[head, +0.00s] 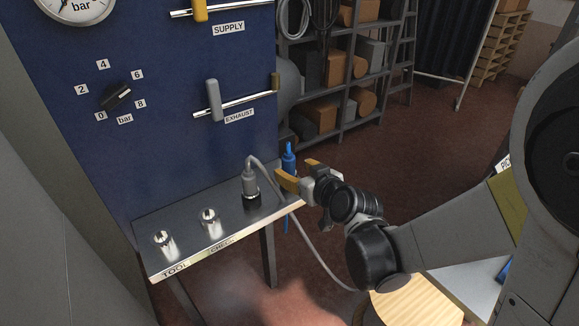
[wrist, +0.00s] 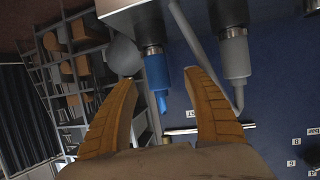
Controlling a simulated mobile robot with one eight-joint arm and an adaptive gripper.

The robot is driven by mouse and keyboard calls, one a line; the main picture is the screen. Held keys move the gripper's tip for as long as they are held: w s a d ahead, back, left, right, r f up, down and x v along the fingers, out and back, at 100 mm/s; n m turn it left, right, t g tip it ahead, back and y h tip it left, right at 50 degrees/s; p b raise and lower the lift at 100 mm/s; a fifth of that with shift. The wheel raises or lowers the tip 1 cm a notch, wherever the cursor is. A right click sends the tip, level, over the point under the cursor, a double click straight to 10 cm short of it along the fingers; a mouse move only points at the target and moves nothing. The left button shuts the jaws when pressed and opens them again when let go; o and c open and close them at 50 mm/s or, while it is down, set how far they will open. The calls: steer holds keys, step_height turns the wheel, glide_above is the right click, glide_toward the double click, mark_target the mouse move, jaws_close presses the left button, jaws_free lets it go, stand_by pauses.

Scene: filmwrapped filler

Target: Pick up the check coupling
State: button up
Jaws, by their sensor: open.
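My gripper (head: 296,173) is open and empty at the right end of a metal shelf (head: 225,222). A blue coupling (head: 289,158) stands upright just beyond its fingers. In the upside-down wrist view the blue coupling (wrist: 157,75) shows between the open orange fingers (wrist: 160,78), with no clear contact. A grey coupling (head: 250,180) with a grey hose stands left of it on a dark base; it also shows in the wrist view (wrist: 233,55). A "CHECK" label (head: 222,246) is on the shelf's front edge. I cannot tell which coupling it names.
Two bare silver fittings (head: 163,243) stand on the shelf's left part, near the "TOOL" label (head: 175,268). The grey hose (head: 320,250) hangs below my gripper. A blue panel (head: 160,130) with SUPPLY and EXHAUST handles stands behind. A round wooden top (head: 415,305) is at lower right.

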mark_target(292, 166)
steer(key=b+x, duration=0.2)
steer(key=x, duration=0.3)
steer(key=shift+w+d, duration=0.15)
steer(key=shift+w, duration=0.05)
steer(key=shift+s, duration=0.1)
steer(key=shift+c, duration=0.2)
jaws_close()
